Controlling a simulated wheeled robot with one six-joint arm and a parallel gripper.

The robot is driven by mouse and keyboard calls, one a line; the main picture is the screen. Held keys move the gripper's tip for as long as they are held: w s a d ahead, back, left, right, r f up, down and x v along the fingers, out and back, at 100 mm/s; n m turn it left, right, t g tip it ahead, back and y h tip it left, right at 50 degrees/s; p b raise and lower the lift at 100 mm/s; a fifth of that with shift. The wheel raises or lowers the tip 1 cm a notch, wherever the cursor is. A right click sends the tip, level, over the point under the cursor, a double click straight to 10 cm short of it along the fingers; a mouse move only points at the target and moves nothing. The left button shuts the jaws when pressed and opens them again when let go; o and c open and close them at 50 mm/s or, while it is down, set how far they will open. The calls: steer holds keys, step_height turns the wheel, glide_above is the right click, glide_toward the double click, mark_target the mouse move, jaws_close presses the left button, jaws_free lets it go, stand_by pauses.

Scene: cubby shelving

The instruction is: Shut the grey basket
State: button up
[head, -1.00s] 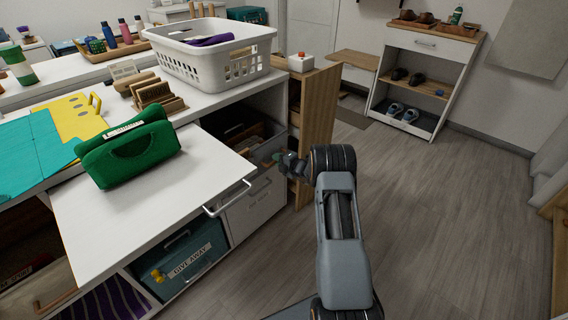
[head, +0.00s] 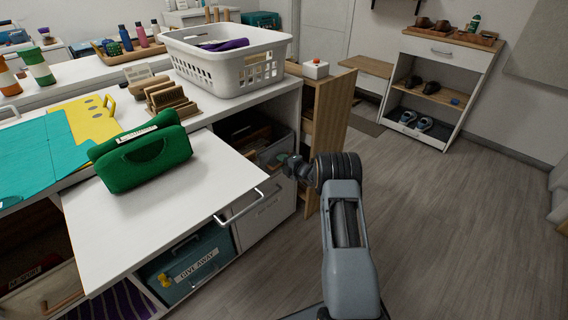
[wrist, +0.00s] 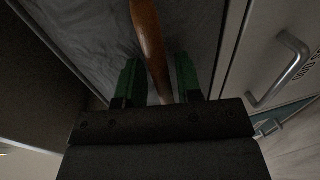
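The grey basket (head: 272,151) sits in the upper cubby under the counter, partly pulled out with its open top and contents showing. In the wrist view its grey front (wrist: 200,35) fills the middle, with a brown wooden handle (wrist: 151,45) running down it. My gripper (wrist: 156,80) has its two green fingers on either side of this handle, with gaps showing beside it. It is open and not clamped on the handle. In the head view my gripper (head: 277,160) is at the basket's front, partly hidden by my wrist.
A white pulled-out board (head: 170,210) with a green caddy (head: 143,158) juts out left of my arm. A white drawer (head: 268,215) with a metal handle is below the basket. A wooden panel (head: 330,130) stands close on the right. The floor to the right is clear.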

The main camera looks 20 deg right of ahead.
steer(key=shift+o, duration=0.3)
steer(key=shift+s+d, duration=0.1)
steer(key=p+v, duration=0.4)
steer(key=v, duration=0.9)
steer(key=shift+s+d, duration=0.2)
steer(key=shift+s, duration=0.1)
steer(key=shift+r, duration=0.1)
steer(key=s+a+r+n+g+y+p, duration=0.1)
steer(key=s+a+r+n+g+p, duration=0.25)
steer(key=a+r+n+p, duration=0.35)
steer(key=s+a+r+n+g+y+p, duration=0.1)
steer(key=s+a+r+n+g+p, duration=0.25)
steer(key=r+n, duration=0.65)
steer(key=s+a+r+n+g+y+p, duration=0.1)
steer(key=s+a+r+n+g+p, duration=0.25)
steer(key=a+r+n, duration=0.6)
steer(key=s+d+r+n+h+p, duration=0.2)
steer(key=s+r+n+h+p, duration=0.7)
steer(key=s+r+n, duration=0.9)
steer(key=r+n+p, duration=0.1)
steer(key=n+p, duration=0.2)
steer(key=n, duration=0.1)
steer(key=shift+s+d+r, duration=0.15)
steer(key=shift+d+r, duration=0.1)
steer(key=shift+r, duration=0.1)
steer(key=shift+n, duration=0.25)
